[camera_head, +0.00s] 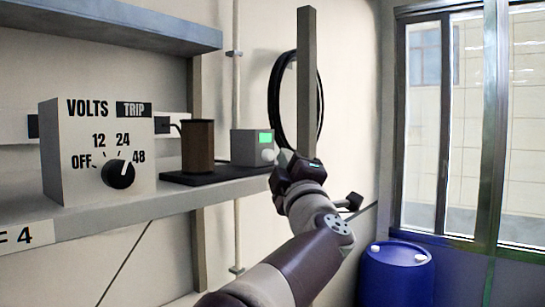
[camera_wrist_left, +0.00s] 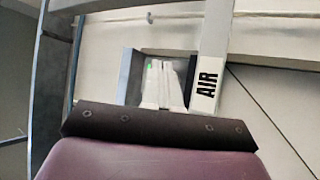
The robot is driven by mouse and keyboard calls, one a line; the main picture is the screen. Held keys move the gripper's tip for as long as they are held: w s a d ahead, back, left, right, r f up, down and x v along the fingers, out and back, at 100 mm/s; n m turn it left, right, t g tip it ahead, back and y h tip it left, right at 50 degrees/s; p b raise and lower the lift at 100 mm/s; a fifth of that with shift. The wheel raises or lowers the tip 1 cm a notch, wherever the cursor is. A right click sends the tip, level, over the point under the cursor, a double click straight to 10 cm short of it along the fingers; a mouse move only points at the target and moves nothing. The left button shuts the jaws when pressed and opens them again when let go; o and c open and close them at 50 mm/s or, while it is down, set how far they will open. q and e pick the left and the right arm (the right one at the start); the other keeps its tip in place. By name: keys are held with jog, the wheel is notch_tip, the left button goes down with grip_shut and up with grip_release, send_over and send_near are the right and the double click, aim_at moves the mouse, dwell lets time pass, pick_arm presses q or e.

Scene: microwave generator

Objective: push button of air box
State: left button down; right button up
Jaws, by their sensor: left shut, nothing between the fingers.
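A small grey box (camera_head: 246,147) with a green display and a pale round button (camera_head: 268,155) on its front stands at the right end of the shelf. In the left wrist view the box (camera_wrist_left: 131,80) shows partly behind the fingers, with a green spot. An AIR label (camera_wrist_left: 207,84) is on the pale shelf edge beside it. My left gripper (camera_head: 281,161) is shut and empty, just right of the button and very near it; I cannot tell whether it touches. Its fingers (camera_wrist_left: 163,68) point at the box's front. The right gripper is not in view.
The shelf (camera_head: 100,221) also holds a VOLTS/TRIP dial box (camera_head: 84,137) and a brown cylinder (camera_head: 198,147) on a dark plate (camera_head: 205,176). A blue drum (camera_head: 397,280) stands below right.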

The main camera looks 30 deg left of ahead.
pick_arm(q)
jog(key=shift+a, duration=0.1)
jog(key=shift+a, duration=0.35)
jog(key=shift+w+a, duration=0.1)
jog(key=shift+a, duration=0.4)
dwell(0.6)
jog(key=shift+d, duration=0.95)
jog(key=d, duration=0.6)
jog(key=shift+s, duration=0.3)
